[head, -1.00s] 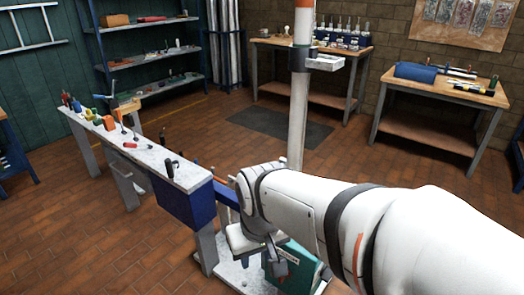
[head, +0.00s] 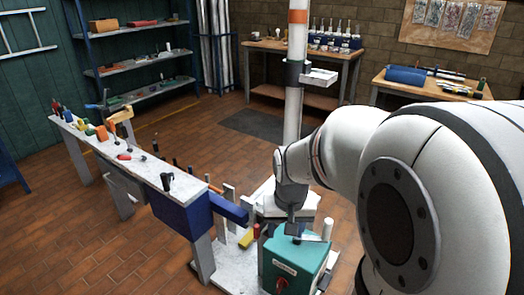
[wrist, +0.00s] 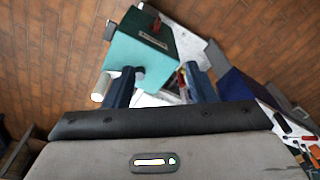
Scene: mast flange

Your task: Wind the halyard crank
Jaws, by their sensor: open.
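The teal winch box (head: 296,262) stands on the pale base plate at the foot of the mast; it also shows in the wrist view (wrist: 140,62). A white cylindrical crank grip (head: 327,231) stands upright at the box's back right. In the wrist view the grip (wrist: 101,87) lies just left of the left finger, outside the jaws. My gripper (head: 293,228) points down over the top of the box. In the wrist view its dark blue fingers (wrist: 160,86) are apart, with no grip between them. The crank's hub is partly hidden by my gripper.
The white mast (head: 293,110) rises behind my gripper. A long narrow bench (head: 125,160) with tools and a blue end block (head: 182,212) stands to the left. A red knob (head: 281,285) is on the box's front. Brick floor lies open beyond.

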